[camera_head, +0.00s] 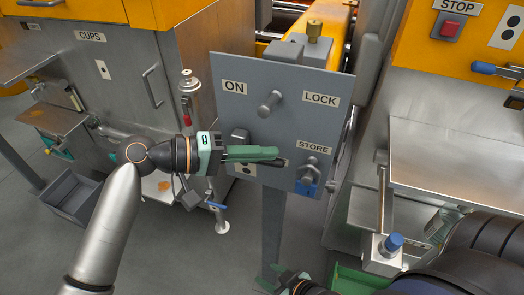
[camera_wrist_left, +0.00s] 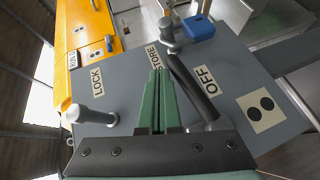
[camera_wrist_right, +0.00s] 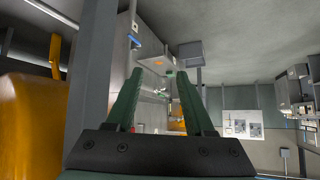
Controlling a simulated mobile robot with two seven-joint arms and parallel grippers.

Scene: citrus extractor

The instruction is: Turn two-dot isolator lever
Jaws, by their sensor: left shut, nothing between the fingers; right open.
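The isolator lever is a black bar (camera_wrist_left: 192,88) on a grey panel (camera_head: 310,122). In the left wrist view it runs from its pivot, beside the two-dot label (camera_wrist_left: 262,107), past the OFF label (camera_wrist_left: 207,80) toward STORE. In the head view my left gripper hides most of it; a black end (camera_head: 272,162) shows below the fingers. My left gripper (camera_head: 277,153) is shut and empty, its fingers alongside the lever; I cannot tell if they touch. My right gripper (camera_head: 276,276) is open and empty, low in the head view; it also shows in its wrist view (camera_wrist_right: 157,78).
A peg (camera_head: 270,103) sticks out between ON and LOCK. A padlock with a blue body (camera_head: 307,188) hangs below STORE. A steel cabinet (camera_head: 130,90) stands left, and a steel table (camera_head: 450,165) with a blue-capped fitting (camera_head: 392,243) stands right.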

